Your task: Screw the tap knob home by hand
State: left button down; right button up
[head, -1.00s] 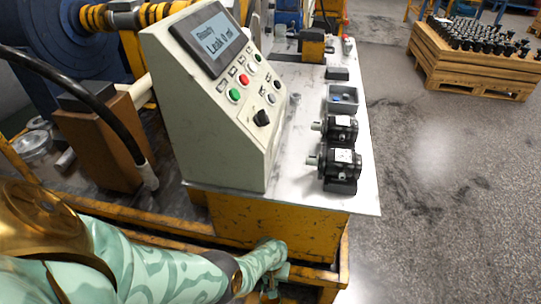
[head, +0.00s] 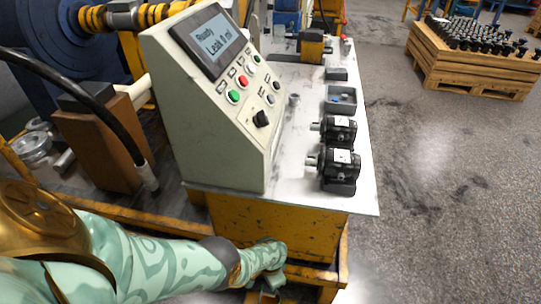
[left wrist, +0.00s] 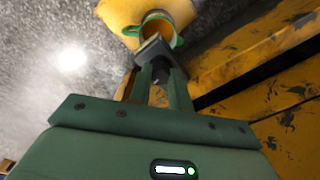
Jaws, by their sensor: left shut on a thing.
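My left arm comes in from the lower left in the head view, and its left gripper (head: 268,284) is low at the front of the yellow bench frame, partly cut off by the lower edge. In the left wrist view the two green fingers of the left gripper (left wrist: 155,60) reach up and close on a small greyish piece (left wrist: 150,45), which I take for the tap knob. It sits at the near side of a round green-rimmed opening (left wrist: 160,24) beside yellow metal. The fingers hide much of the piece, so its thread and seating cannot be made out. My right gripper is not in view.
A control console (head: 222,125) stands on the bench; its screen reads "Ready, Leak 0 ml". Two black motors (head: 339,165) and a grey tray (head: 341,98) are on the white bench top (head: 300,190). A wooden crate (head: 470,70) of parts stands at the back right. The floor between is clear.

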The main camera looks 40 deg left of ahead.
pick_arm(q)
jog(key=shift+m, duration=0.8)
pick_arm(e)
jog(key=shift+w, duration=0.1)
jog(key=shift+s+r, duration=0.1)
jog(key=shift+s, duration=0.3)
pick_arm(q)
jog(key=c, duration=1.3)
grip_release()
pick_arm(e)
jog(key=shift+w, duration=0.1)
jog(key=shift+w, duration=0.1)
